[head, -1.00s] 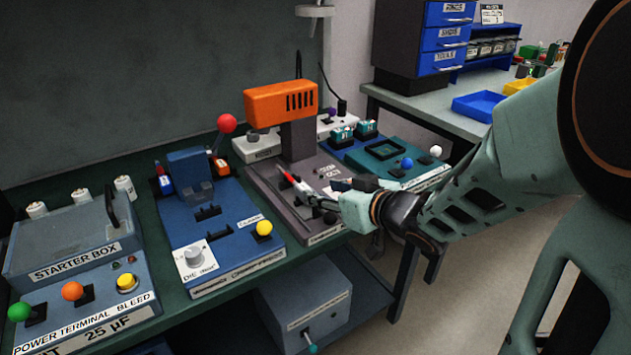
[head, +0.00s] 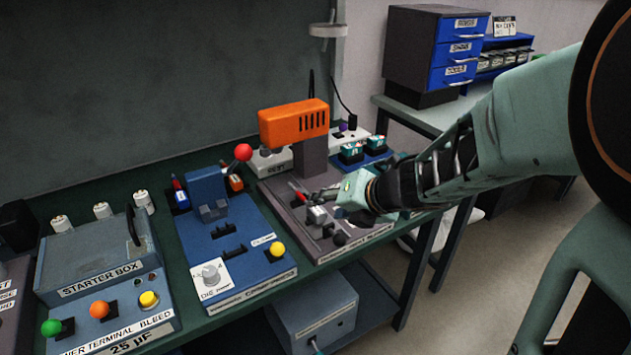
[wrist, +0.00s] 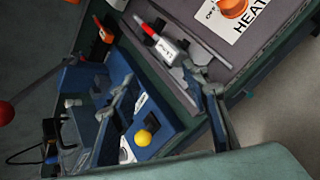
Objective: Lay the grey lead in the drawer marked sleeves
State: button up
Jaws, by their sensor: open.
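My gripper (head: 322,207) is open over the grey base (head: 290,215) of the orange-headed machine (head: 293,122). In the wrist view its two grey fingers (wrist: 165,88) are spread apart. A red-tipped piece with a pale labelled block (wrist: 165,45) lies on the grey base beyond the fingers; I see no contact. I cannot pick out the grey lead for certain in either view. A dark cabinet with blue drawers (head: 460,50) stands on the far bench at the back right. Its drawers look shut; their labels are too small to read surely, so I cannot tell which says sleeves.
Left of the grey base stand a blue unit with a yellow knob (head: 277,250) and a red-ball lever (head: 243,152), then a starter box (head: 100,250). A grey box (head: 318,310) sits on the lower shelf. Open floor (head: 480,290) lies to the right.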

aim_at(304, 200)
jog(key=n, duration=0.1)
jog(key=r+n, duration=0.1)
jog(key=n, duration=0.1)
jog(key=n+p, duration=0.1)
jog(key=n, duration=0.1)
jog(key=shift+w+d+r+h, duration=0.2)
jog(key=shift+w+h, duration=0.1)
jog(key=n, duration=0.2)
jog(key=shift+w+d+r+n, duration=0.15)
jog(key=shift+w+r+n, duration=0.05)
jog(key=shift+r+n, duration=0.1)
jog(key=shift+w+f+n, duration=0.1)
jog(key=shift+n, duration=0.2)
jog(key=b+x, duration=0.1)
jog(key=x, duration=0.4)
jog(key=shift+d+f+b, duration=0.1)
jog(key=shift+d+b, duration=0.05)
jog(key=shift+b, duration=0.2)
jog(key=b+x, duration=0.2)
jog(key=x, duration=0.3)
jog(key=shift+a+f, duration=0.2)
jog(key=shift+f, duration=0.05)
jog(key=shift+w, duration=0.1)
jog(key=shift+c, duration=0.4)
grip_shut()
jog(key=shift+r, duration=0.2)
